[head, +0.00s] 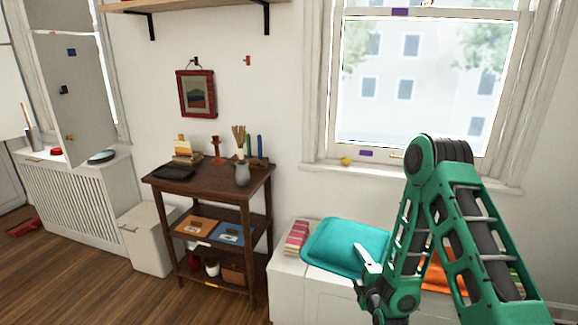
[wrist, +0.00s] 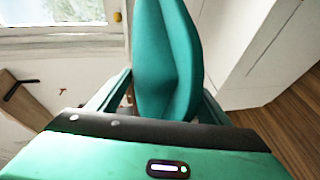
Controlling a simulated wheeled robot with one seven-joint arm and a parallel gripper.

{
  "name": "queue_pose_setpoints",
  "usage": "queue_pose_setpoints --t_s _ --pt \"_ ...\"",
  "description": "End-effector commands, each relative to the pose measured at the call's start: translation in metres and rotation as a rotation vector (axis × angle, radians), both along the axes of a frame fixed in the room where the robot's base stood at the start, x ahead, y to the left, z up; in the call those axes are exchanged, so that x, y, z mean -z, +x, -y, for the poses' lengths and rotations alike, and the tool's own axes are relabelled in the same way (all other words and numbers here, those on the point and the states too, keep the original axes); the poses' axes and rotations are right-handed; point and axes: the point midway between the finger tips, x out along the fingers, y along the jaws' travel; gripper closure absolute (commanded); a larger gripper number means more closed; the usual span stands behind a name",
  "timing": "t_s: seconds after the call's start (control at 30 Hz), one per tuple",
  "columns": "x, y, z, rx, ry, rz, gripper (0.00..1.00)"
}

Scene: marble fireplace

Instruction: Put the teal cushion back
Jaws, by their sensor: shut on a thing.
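The teal cushion (head: 342,243) is at the white bench under the window in the head view. It looks tilted, and I cannot tell whether it touches the bench top. My gripper (head: 367,262) is shut on the cushion at its near right side. In the wrist view the cushion (wrist: 165,60) stands on edge between my two fingers. Part of the cushion's right side is hidden behind my arm in the head view.
The white bench (head: 290,288) holds a striped pink stack (head: 296,237) left of the cushion. An orange item (head: 436,277) shows partly behind my arm. A dark wooden shelf table (head: 206,191) with small objects stands left. Wooden floor (head: 90,285) is open at front left.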

Motion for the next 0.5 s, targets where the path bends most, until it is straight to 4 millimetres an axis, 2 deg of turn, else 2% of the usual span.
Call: queue_pose_setpoints --t_s 0.03,0.1,0.3,0.37,0.5 --pt "-0.012 0.005 0.01 0.012 -0.002 0.007 0.6" --pt "-0.022 0.01 0.023 0.027 0.0 0.007 0.6" --pt "-0.041 0.016 0.046 0.059 0.005 0.004 0.6" --pt "-0.046 0.011 0.048 0.061 0.006 0.003 0.6" --pt "-0.059 -0.014 0.049 0.061 0.006 0.001 0.6"
